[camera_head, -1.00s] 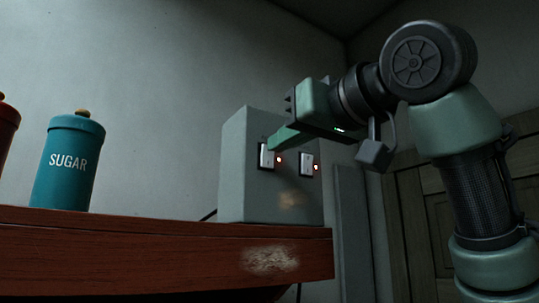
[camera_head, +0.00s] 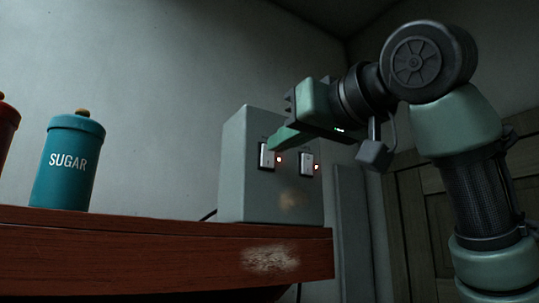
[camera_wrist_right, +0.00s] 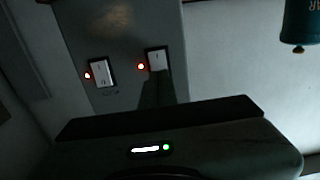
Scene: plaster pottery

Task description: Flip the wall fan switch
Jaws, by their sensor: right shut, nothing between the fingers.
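A grey box (camera_head: 242,190) stands on the wooden shelf and carries two white rocker switches, each with a small red light beside it. The left switch (camera_head: 266,157) is partly covered by my right gripper's fingertips. The right switch (camera_head: 307,164) is clear. My right gripper (camera_head: 274,143) is shut and empty, its tip at the upper part of the left switch; I cannot tell whether it touches. In the right wrist view the picture is turned over, and that same switch (camera_wrist_right: 157,60) is just past the dark fingertips. My left gripper is out of view.
A teal sugar canister (camera_head: 68,162) and part of a red canister (camera_head: 6,130) stand on the wooden shelf (camera_head: 120,243), left of the box. A cable runs behind the box. A panelled door (camera_head: 420,240) is at the right, behind my arm.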

